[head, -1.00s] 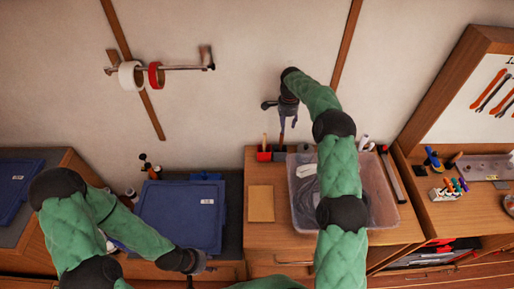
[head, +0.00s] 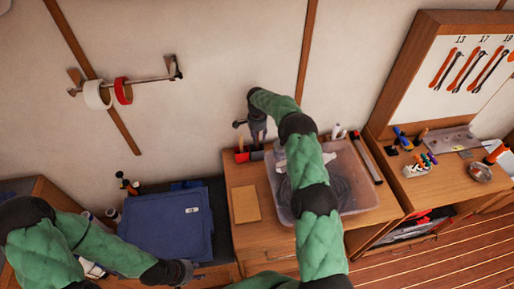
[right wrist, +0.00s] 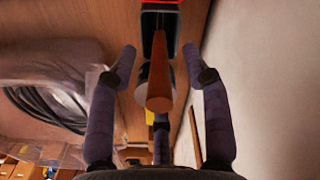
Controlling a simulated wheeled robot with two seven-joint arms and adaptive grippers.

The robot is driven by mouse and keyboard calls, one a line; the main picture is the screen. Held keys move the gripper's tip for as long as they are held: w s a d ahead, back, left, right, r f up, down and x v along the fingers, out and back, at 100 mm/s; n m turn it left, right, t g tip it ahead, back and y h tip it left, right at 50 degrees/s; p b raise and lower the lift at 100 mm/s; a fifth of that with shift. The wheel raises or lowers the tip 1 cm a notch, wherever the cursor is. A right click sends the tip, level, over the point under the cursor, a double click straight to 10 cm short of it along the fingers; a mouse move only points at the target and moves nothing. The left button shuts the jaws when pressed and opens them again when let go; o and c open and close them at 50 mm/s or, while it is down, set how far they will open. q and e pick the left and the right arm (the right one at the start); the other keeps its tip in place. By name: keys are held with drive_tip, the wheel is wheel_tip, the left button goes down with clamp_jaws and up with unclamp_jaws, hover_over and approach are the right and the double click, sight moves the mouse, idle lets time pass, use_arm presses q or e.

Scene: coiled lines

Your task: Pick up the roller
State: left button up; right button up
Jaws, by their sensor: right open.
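An upright wooden handle with a grey round part around its lower end, likely the roller (right wrist: 160,82), shows in the right wrist view. It stands between the spread fingers of my right gripper (right wrist: 165,65), which is open and does not visibly touch it. In the head view my right gripper (head: 257,130) points down just above the small red and black holder (head: 243,156) at the back of the wooden cabinet; the roller is mostly hidden there. My left gripper (head: 184,272) is low by the blue bin, its fingers too unclear to judge.
A clear tub (head: 350,180) with coiled lines stands right of the holder, under my right arm; its film-like side shows in the wrist view. A tan pad (head: 245,204) lies in front. A blue lidded bin (head: 165,225) is left. The wall is close behind.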

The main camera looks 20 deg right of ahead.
drive_tip(key=shift+f, duration=0.9)
clamp_jaws()
